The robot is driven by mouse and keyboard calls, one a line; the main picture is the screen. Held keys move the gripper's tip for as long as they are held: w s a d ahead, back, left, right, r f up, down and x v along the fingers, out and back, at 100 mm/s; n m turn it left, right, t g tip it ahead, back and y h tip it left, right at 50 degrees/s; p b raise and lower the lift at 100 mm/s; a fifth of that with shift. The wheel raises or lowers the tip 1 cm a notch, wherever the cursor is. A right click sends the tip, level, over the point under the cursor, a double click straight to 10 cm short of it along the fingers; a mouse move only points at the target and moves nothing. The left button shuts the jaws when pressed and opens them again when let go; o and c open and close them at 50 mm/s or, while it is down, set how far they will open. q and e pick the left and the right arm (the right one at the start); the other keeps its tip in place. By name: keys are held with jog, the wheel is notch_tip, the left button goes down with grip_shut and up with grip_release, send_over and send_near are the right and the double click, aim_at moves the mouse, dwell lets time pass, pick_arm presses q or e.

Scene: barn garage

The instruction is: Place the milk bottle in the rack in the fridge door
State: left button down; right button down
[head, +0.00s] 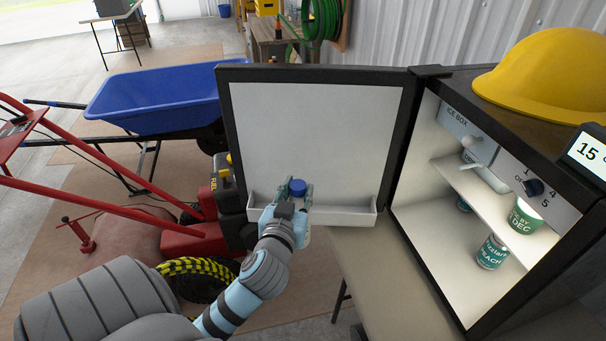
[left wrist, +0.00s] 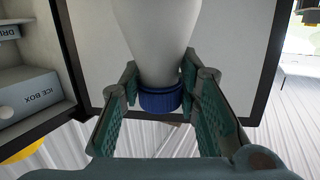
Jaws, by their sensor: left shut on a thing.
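The milk bottle, white with a blue cap (head: 297,187), is held upright by my left gripper (head: 294,196) at the open fridge door. In the left wrist view the white bottle (left wrist: 156,35) and its blue cap (left wrist: 160,100) show between the two fingers (left wrist: 160,95), upside down in the picture. The white door rack (head: 345,216) runs along the bottom of the door's inner face. The bottle overlaps the rack's middle in the head view. My gripper and wrist hide most of its body, so I cannot tell whether its base is inside the rack. My right gripper is not in view.
The open fridge (head: 430,190) stands right, with cans (head: 492,252) on its shelves and a yellow hard hat (head: 550,75) on top. A bench top (head: 375,275) lies below. A red machine (head: 200,235) and blue wheelbarrow (head: 155,95) stand left of the door.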

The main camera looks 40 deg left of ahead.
pick_arm(q)
jog(key=x, duration=0.5)
jog(key=a+r+x, duration=0.1)
jog(key=x, duration=0.3)
jog(key=s+a+r+x, duration=0.1)
jog(key=x, duration=0.4)
jog(key=shift+w+a+r, duration=0.1)
jog(key=shift+w+a, duration=0.2)
jog(key=shift+w, duration=0.05)
jog(key=shift+w+a+f, duration=0.1)
jog(key=shift+f, duration=0.1)
notch_tip(320, 180, down, 6)
jog(key=shift+b, duration=0.85)
jog(key=shift+w+f, duration=0.15)
jog(key=shift+f, duration=0.25)
jog(key=c, duration=1.2)
grip_release()
